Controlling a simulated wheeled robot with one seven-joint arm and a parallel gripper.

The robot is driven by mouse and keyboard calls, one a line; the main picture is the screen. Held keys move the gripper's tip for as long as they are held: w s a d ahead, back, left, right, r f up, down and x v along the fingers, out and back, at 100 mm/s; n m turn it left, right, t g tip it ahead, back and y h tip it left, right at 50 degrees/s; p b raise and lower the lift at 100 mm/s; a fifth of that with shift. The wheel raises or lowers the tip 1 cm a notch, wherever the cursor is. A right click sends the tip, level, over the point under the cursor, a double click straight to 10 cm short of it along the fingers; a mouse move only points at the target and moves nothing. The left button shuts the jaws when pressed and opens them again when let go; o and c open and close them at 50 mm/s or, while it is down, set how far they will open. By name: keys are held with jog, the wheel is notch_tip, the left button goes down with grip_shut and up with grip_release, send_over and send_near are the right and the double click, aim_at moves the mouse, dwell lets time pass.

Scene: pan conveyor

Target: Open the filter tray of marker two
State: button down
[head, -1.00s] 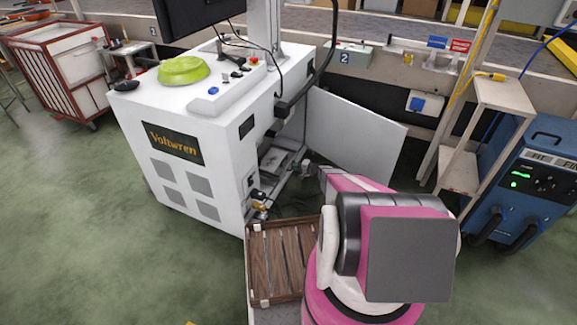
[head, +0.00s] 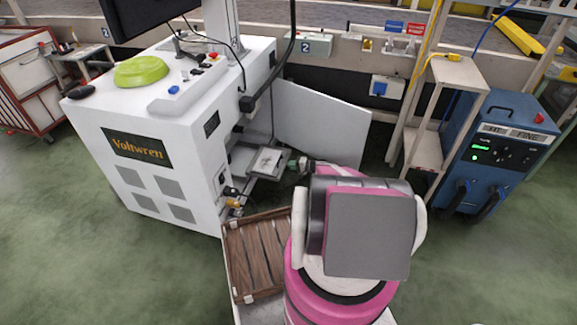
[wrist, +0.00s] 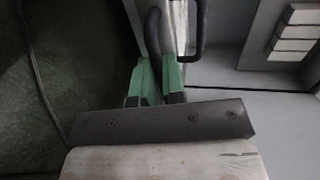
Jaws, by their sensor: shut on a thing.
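The white marker cabinet (head: 150,150) with "Voltwren" on its front stands left of centre; a "2" plate is on the conveyor rail behind it. Its side door is swung open. The filter tray (head: 262,171), a pale shallow tray with a grey patch, sticks out of the open side. My gripper (head: 297,165) is at the tray's outer end. In the wrist view my green fingers (wrist: 162,75) are closed at a dark looped handle (wrist: 152,35); their exact contact is partly hidden.
The open white door panel (head: 322,125) stands behind my gripper. A wooden slatted deck (head: 257,255) is in front of the cabinet. A beige stand (head: 427,145) and a blue unit (head: 495,150) with hoses are to the right. Green floor is clear at left front.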

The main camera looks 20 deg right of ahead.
jog(key=c, duration=1.2)
grip_release()
jog(key=shift+c, duration=0.2)
jog(key=shift+s, duration=0.1)
jog(key=v, duration=1)
jog(key=shift+s+d, duration=0.15)
jog(key=shift+d, duration=0.2)
jog(key=shift+r, duration=0.1)
jog(key=s+a+r+n+g+h, duration=0.25)
jog(key=s+a+r+g, duration=0.25)
jog(key=a+r, duration=0.65)
jog(key=s+a+r+n+g+h, duration=0.1)
jog(key=s+a+r+h, duration=0.4)
jog(key=s+r, duration=0.5)
jog(key=s+a+r+n+g+h, duration=0.2)
jog(key=s+a+r+h, duration=0.3)
jog(key=s+a+r, duration=0.4)
notch_tip(320, 180, up, 6)
jog(key=shift+s+a+f+n+g, duration=0.25)
jog(key=shift+s+n+g, duration=0.05)
jog(key=shift+s+n, duration=0.3)
